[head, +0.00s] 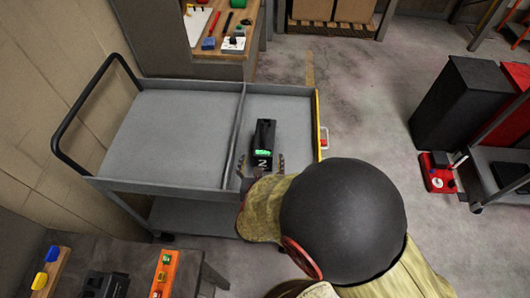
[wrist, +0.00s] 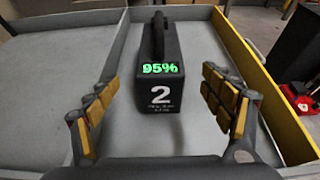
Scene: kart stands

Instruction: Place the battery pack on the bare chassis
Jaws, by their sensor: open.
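The battery pack (head: 264,135) is a black block with a top handle. It stands in the right compartment of a grey cart. In the wrist view the battery pack (wrist: 161,108) shows a green "95%" display and a white "2" on its near face. My gripper (head: 261,167) is open at the near end of the pack. In the wrist view my gripper (wrist: 160,88) has its yellow-padded fingers spread left and right of the pack, with a gap on both sides. I cannot pick out a bare chassis for certain in either view.
The cart's left compartment (head: 170,130) is empty, split off by a low divider (head: 236,135). A yellow edge (head: 318,125) bounds the right side. A bench with tools (head: 225,58) stands behind.

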